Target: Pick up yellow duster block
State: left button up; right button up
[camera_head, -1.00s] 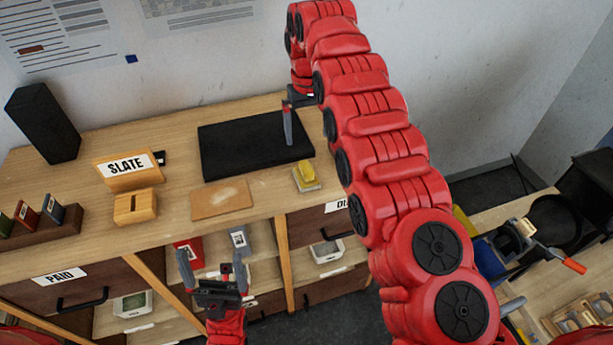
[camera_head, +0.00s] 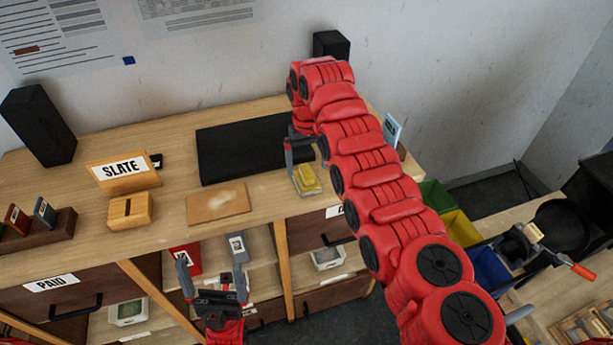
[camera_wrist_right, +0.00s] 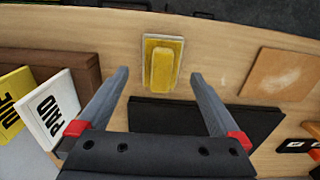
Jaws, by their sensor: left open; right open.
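The yellow duster block (camera_head: 307,178) lies on the wooden counter, right of the black slate, with a pale grey base under its yellow top. In the right wrist view the duster block (camera_wrist_right: 162,63) sits ahead of and between the open fingers, not touching them. My right gripper (camera_wrist_right: 155,85) is open and empty above the counter; in the head view my right gripper (camera_head: 300,168) is beside the duster, one finger in front of its left side. My left gripper (camera_head: 212,278) is open and empty in front of the shelves below the counter.
The black slate (camera_head: 245,148) and a tan board (camera_head: 218,204) lie left of the duster. The SLATE sign (camera_head: 123,170) and a slotted wooden block (camera_head: 131,211) stand further left. Bare counter surrounds the duster.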

aim_at(307, 170)
notch_tip(307, 170, down, 4)
jog(key=shift+a+f+p, duration=0.15)
jog(key=shift+p, duration=0.95)
jog(key=c, duration=1.3)
jog(key=shift+w, duration=0.1)
